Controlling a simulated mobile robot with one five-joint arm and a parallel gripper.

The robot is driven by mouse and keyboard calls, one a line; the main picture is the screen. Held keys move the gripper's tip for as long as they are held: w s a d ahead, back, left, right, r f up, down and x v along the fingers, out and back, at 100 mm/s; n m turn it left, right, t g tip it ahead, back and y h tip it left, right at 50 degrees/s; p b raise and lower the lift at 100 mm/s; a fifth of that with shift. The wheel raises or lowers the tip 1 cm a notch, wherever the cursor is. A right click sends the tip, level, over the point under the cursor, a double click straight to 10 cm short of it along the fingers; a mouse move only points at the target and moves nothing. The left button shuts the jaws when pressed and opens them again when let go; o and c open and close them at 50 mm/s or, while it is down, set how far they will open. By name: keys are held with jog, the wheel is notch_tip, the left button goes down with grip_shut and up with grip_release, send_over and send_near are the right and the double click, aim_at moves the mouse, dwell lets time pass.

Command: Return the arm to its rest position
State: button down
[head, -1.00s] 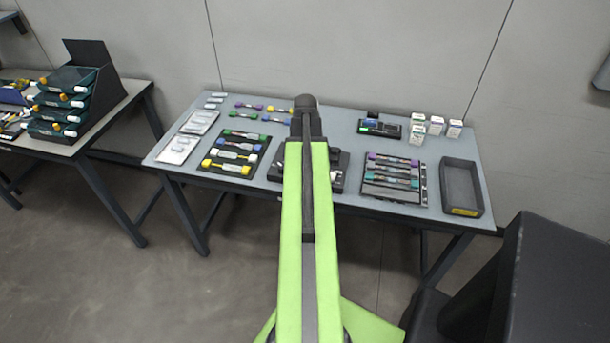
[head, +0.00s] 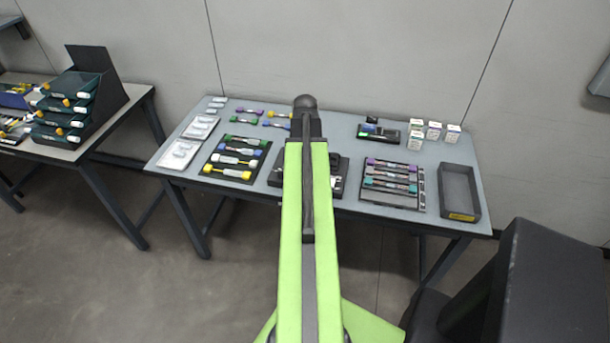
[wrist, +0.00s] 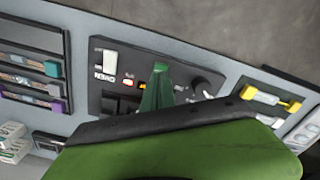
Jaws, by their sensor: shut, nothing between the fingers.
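My gripper shows in the wrist view as green fingers (wrist: 160,70), pressed together with nothing between them. It is in front of a dark device (wrist: 120,70) with knobs, small buttons and the label "OVEN"; I cannot tell its height above it. In the head view my green and black arm (head: 306,200) stretches straight out toward the table, and my gripper is hidden behind its far end. The same device shows partly on both sides of the arm in the head view (head: 340,180).
The grey table (head: 230,200) holds a mat of coloured pieces (head: 237,158) left, a tray of coloured pieces (head: 392,185), an empty dark bin (head: 460,192) and several small white boxes (head: 434,130) right. Another table with stacked teal trays (head: 70,105) is far left. Floor between is clear.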

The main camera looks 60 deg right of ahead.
notch_tip(320, 180, up, 3)
jog(key=shift+f+p, duration=0.15)
jog(key=shift+p, duration=0.85)
jog(key=shift+f, duration=0.1)
jog(key=shift+w, duration=0.1)
jog(key=w+a+n, duration=0.5)
jog(key=w+a, duration=1.4)
jog(key=a, duration=0.2)
jog(key=w+a+n, duration=0.2)
jog(key=a+n, duration=0.1)
jog(key=a, duration=2.6)
jog(key=shift+w, duration=0.3)
